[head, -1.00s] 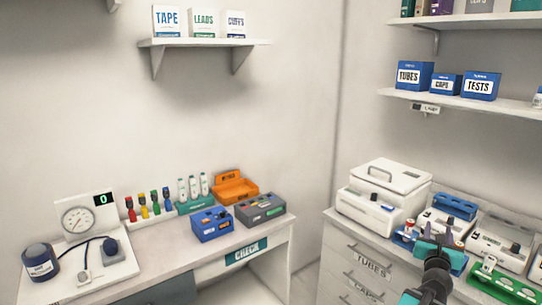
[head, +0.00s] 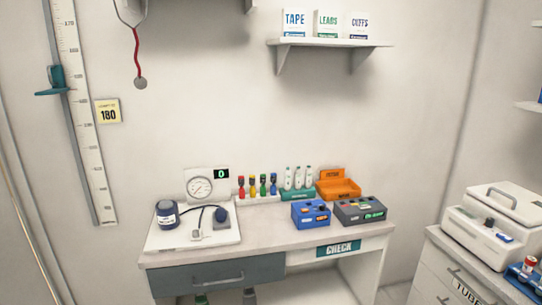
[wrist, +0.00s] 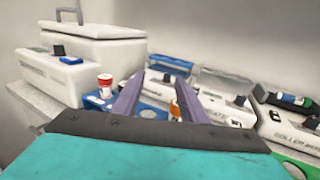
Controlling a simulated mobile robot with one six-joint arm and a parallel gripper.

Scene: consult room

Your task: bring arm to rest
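My gripper (wrist: 157,82) shows in the wrist view. Its two purple fingers stand apart with nothing held between them. The fingers point toward the equipment counter, with a blue rack (wrist: 97,101) and a red-and-white capped tube (wrist: 105,85) beyond and left of them. I cannot tell how far apart the fingers and the rack are. My arm and gripper do not show in the head view now. The same blue rack (head: 524,283) is at the head view's lower right edge.
A white lidded machine (head: 492,222) stands on the right-hand drawer counter. The CHECK desk (head: 270,243) holds a gauge board (head: 165,238), blue box (head: 310,213), grey box (head: 360,211) and orange tray (head: 338,187). A height scale (head: 85,110) is on the left wall.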

